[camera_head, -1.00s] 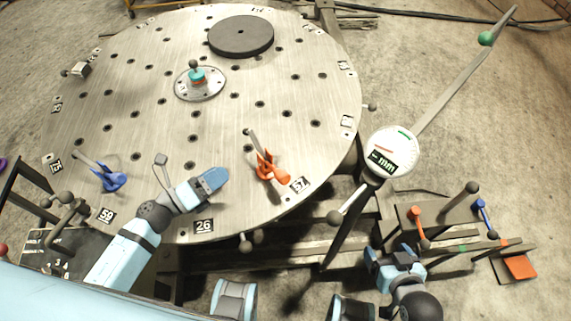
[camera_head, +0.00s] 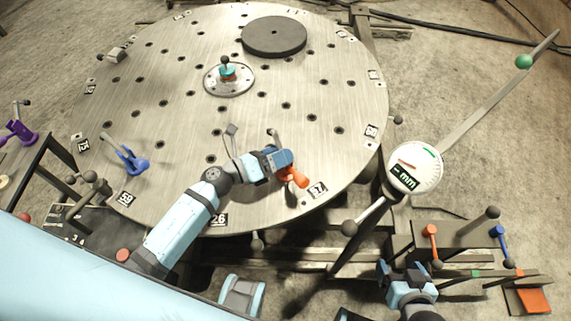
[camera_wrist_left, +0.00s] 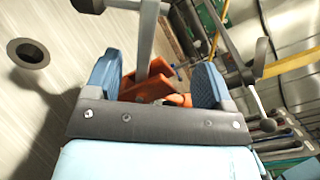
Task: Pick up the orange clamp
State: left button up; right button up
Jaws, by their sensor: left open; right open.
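The orange clamp (camera_head: 297,177) stands near the front right edge of the round metal table (camera_head: 170,130), by the 57 label. My left gripper (camera_head: 284,158) is over it and hides much of it in the head view. In the left wrist view, the clamp (camera_wrist_left: 150,88) with its grey handle lies between the two blue fingers of my left gripper (camera_wrist_left: 155,85). The fingers are open, with gaps visible beside the clamp. My right gripper (camera_head: 402,272) is low at the right, off the table, open and empty.
A blue clamp (camera_head: 131,160) stands at the table's left. A dark disc (camera_head: 274,37) and a small round plate with a knobbed post (camera_head: 229,78) are farther back. A dial gauge (camera_head: 414,168) with a long bar stands right of the table. Table holes (camera_wrist_left: 28,53) show bare surface.

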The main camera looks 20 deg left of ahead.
pick_arm(q)
jog(key=x, duration=0.3)
jog(key=shift+w, duration=0.15)
pick_arm(e)
jog(key=shift+w+r, duration=0.15)
jog(key=shift+w, duration=0.05)
pick_arm(q)
jog(key=c, duration=1)
jog(key=shift+r, duration=0.1)
pick_arm(e)
jog(key=shift+s+a, duration=0.15)
jog(key=shift+a, duration=0.05)
pick_arm(q)
jog(key=shift+r, duration=0.1)
pick_arm(e)
jog(key=shift+s, duration=0.2)
pick_arm(q)
notch_tip(320, 180, up, 19)
jog(key=p, duration=0.8)
jog(key=shift+r+p, duration=0.1)
jog(key=shift+p, duration=0.2)
jog(key=shift+r, duration=0.3)
pick_arm(e)
notch_tip(320, 180, up, 6)
jog(key=shift+s+d+r+n, duration=0.2)
jog(key=shift+d+n, duration=0.1)
jog(key=shift+d, duration=0.15)
jog(key=shift+w+r, duration=0.1)
jog(key=shift+r, duration=0.1)
